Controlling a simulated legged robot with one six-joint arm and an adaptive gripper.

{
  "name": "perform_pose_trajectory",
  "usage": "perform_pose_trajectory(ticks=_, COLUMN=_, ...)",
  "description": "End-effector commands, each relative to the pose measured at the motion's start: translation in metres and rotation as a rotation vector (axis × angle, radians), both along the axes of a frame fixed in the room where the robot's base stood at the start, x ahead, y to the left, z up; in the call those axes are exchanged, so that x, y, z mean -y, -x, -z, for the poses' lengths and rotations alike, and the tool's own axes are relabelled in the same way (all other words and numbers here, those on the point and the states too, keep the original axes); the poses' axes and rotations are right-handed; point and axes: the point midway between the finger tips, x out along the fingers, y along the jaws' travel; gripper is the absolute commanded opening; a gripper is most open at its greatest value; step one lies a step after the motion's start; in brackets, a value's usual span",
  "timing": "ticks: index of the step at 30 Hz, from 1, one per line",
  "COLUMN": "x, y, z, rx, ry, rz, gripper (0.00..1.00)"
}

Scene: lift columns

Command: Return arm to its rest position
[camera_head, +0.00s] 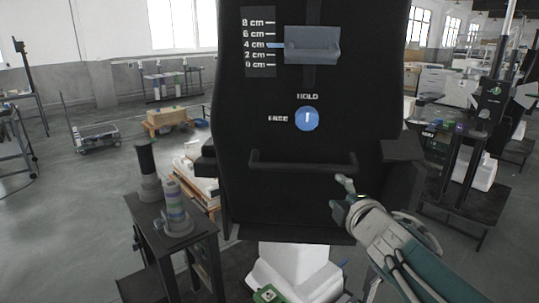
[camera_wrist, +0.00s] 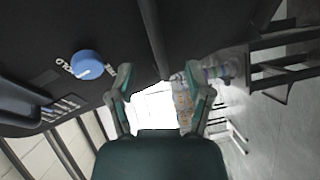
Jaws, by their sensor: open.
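My gripper (camera_head: 342,196) is in front of the lower right of a black panel (camera_head: 285,205), below and right of a blue knob (camera_head: 307,119). In the head view its tips are near the right end of a dark horizontal bar handle (camera_head: 302,162); I cannot tell whether they touch it. In the wrist view my gripper (camera_wrist: 158,78) has two fingers spread apart with nothing between them. The knob also shows there (camera_wrist: 88,63), left of the fingers. Its white mark points up toward HOLD in the head view. A grey-blue slider block (camera_head: 312,45) has its blue pointer near 4 cm.
A small dark table (camera_head: 172,232) with stacked ringed cylinders (camera_head: 176,205) stands left of the panel. A dark ledge (camera_head: 402,150) juts out at the panel's right. A cart (camera_head: 95,137) and a wooden bench (camera_head: 166,120) stand behind on open grey floor.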

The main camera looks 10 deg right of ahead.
Motion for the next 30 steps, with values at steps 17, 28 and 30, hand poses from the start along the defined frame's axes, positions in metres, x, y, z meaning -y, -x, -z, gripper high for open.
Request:
perform_pose_trajectory(ticks=17, x=0.020, y=0.083, z=0.060, rx=-0.355, ry=-0.659, rz=0.519, gripper=0.65)
perform_pose_trajectory(ticks=28, x=-0.015, y=0.163, z=0.113, rx=-0.682, ry=-1.051, rz=0.792, gripper=0.65)
perform_pose_trajectory(ticks=30, x=-0.023, y=0.178, z=0.120, rx=-0.745, ry=-1.104, rz=0.833, gripper=0.65)
